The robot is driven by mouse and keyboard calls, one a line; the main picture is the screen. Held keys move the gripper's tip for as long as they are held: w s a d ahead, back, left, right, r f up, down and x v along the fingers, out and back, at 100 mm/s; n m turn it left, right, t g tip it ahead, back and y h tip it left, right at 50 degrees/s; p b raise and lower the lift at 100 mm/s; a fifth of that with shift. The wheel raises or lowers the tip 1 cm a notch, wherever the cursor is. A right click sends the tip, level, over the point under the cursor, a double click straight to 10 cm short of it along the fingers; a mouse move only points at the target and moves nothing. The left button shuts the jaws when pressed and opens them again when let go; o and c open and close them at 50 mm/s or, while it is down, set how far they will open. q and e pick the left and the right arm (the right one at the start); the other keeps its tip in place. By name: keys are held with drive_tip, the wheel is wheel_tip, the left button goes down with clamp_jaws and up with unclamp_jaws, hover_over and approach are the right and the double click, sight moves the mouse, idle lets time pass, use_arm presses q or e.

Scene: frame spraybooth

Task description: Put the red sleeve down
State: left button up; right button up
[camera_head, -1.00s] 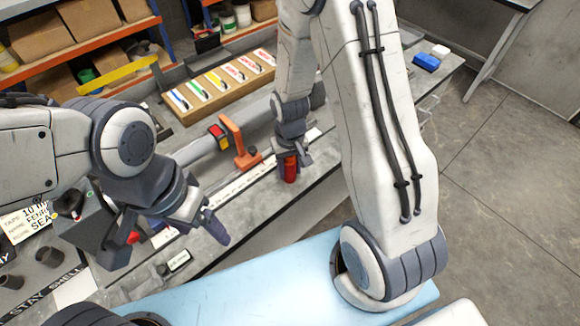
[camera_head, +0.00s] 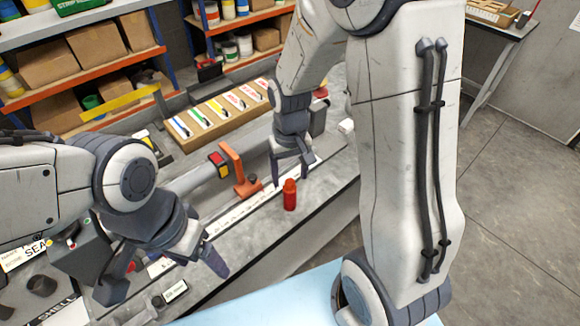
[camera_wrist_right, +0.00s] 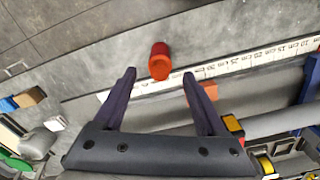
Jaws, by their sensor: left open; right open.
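The red sleeve (camera_head: 290,195) stands upright on the grey bench near its front edge, in front of the white ruler strip. It also shows in the right wrist view (camera_wrist_right: 160,61), beyond and between the fingertips. My right gripper (camera_head: 292,172) is open and empty, just above and behind the sleeve, apart from it. In the right wrist view the two open fingers (camera_wrist_right: 158,82) have nothing between them. My left gripper (camera_head: 172,285) is open and empty over the left part of the bench, well away from the sleeve.
An orange clamp (camera_head: 236,168) stands on the bench left of the sleeve, beside a long grey tube (camera_head: 195,178). A wooden rack (camera_head: 217,113) with several coloured tags lies behind. Shelves with boxes (camera_head: 48,80) stand at the back.

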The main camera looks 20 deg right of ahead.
drive_tip(key=r, duration=0.3)
drive_tip(key=shift+s+a, duration=0.1)
drive_tip(key=shift+a, duration=0.1)
drive_tip(key=s+a+r+n, duration=0.3)
drive_tip(key=s+a, duration=0.3)
drive_tip(key=s, duration=0.3)
drive_tip(key=s+a+r+n+y, duration=0.1)
drive_tip(key=s+a+r+n, duration=0.2)
drive_tip(key=s+a, duration=0.3)
drive_tip(key=s+n, duration=0.1)
drive_tip(key=s, duration=0.2)
drive_tip(key=shift+n, duration=0.4)
drive_tip(key=shift+r, duration=0.1)
